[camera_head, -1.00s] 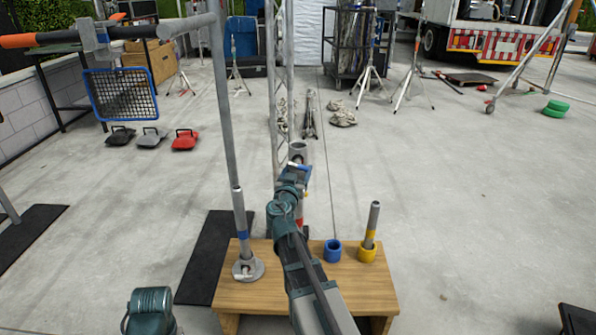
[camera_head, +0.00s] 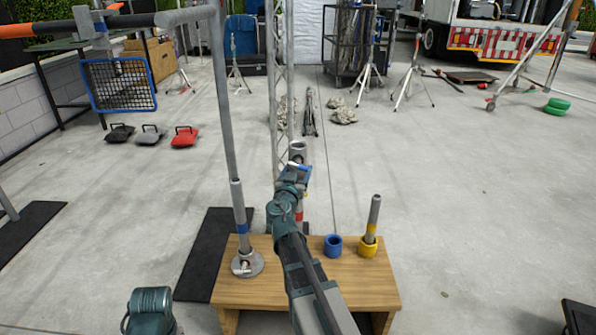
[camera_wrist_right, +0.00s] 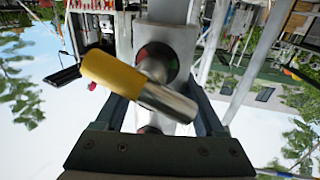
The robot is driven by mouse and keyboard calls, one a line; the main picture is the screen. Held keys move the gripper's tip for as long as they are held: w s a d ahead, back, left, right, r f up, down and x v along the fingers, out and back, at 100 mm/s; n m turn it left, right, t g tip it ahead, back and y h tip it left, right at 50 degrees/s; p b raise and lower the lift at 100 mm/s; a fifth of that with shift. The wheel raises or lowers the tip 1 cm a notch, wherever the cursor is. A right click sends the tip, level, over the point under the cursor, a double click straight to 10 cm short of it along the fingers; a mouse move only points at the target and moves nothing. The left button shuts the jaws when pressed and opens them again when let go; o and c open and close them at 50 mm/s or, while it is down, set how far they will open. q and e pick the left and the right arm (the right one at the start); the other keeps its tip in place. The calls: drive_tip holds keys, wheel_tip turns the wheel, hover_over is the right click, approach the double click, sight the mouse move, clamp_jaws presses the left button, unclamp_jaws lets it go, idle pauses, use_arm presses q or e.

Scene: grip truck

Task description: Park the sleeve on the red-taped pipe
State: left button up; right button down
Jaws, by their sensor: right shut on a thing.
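My right gripper (camera_head: 297,178) is shut on a grey sleeve (camera_head: 297,149), whose open round top shows above the jaws in the head view. In the right wrist view, a light grey body (camera_wrist_right: 160,35) with a round opening sits between the jaws, and a silver cylinder with a yellow end (camera_wrist_right: 115,75) crosses in front of it. The red-taped pipe (camera_head: 299,216) shows partly below the gripper. My arm hides the rest, so I cannot tell whether the sleeve is around it. My left gripper is not in view.
A wooden bench (camera_head: 262,292) carries a blue-taped pipe (camera_head: 241,226) at left, a blue cup (camera_head: 333,246), and a yellow-taped pipe (camera_head: 373,218) standing in a yellow cup (camera_head: 367,247). A tall grey post (camera_head: 226,120) rises behind the blue-taped pipe.

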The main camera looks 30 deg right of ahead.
drive_tip(key=shift+f, duration=0.2)
idle(0.4)
unclamp_jaws()
